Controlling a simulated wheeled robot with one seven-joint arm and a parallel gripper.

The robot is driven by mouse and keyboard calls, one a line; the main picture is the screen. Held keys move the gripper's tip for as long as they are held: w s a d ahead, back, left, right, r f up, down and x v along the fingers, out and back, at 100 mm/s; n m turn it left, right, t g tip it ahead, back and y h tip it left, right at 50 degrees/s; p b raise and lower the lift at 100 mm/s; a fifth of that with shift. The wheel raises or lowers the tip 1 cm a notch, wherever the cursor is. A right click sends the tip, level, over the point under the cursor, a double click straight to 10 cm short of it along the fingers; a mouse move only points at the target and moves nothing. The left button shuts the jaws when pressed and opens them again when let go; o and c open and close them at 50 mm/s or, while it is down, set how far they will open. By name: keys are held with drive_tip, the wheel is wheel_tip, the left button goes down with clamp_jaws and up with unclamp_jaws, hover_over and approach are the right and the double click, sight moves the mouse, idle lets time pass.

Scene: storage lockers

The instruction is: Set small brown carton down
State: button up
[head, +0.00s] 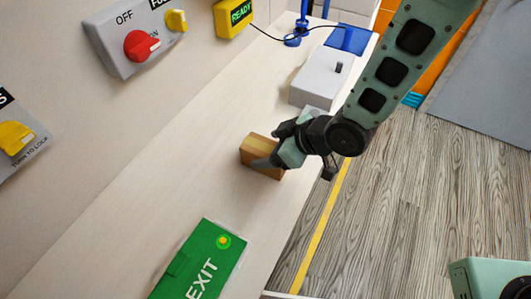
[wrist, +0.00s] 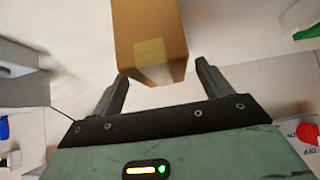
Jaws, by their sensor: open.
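The small brown carton (head: 262,152) rests on the pale counter (head: 215,190) in the head view, with a strip of tape on it. In the wrist view the carton (wrist: 150,40) is at the top, its near end just ahead of and between the fingers. My gripper (head: 268,150) is at the carton's right side in the head view, and its fingers partly hide it. In the wrist view my gripper (wrist: 160,82) shows two fingers spread apart, with a gap beside the carton.
A green EXIT sign (head: 205,262) lies on the counter nearer the front. A grey box (head: 318,82) with a small knob stands farther back. A panel with a red knob (head: 141,46) is on the wall at the left. The counter's right edge drops to a wooden floor (head: 400,200).

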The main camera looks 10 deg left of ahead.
sight(266, 147)
drive_tip(key=shift+p+x, duration=0.45)
drive_tip(key=shift+x, duration=1.4)
drive_tip(key=shift+s, duration=0.1)
drive_tip(key=c, duration=1.2)
drive_tip(key=shift+a+r, duration=0.1)
drive_tip(key=shift+r, duration=0.05)
drive_tip(key=shift+c, duration=0.2)
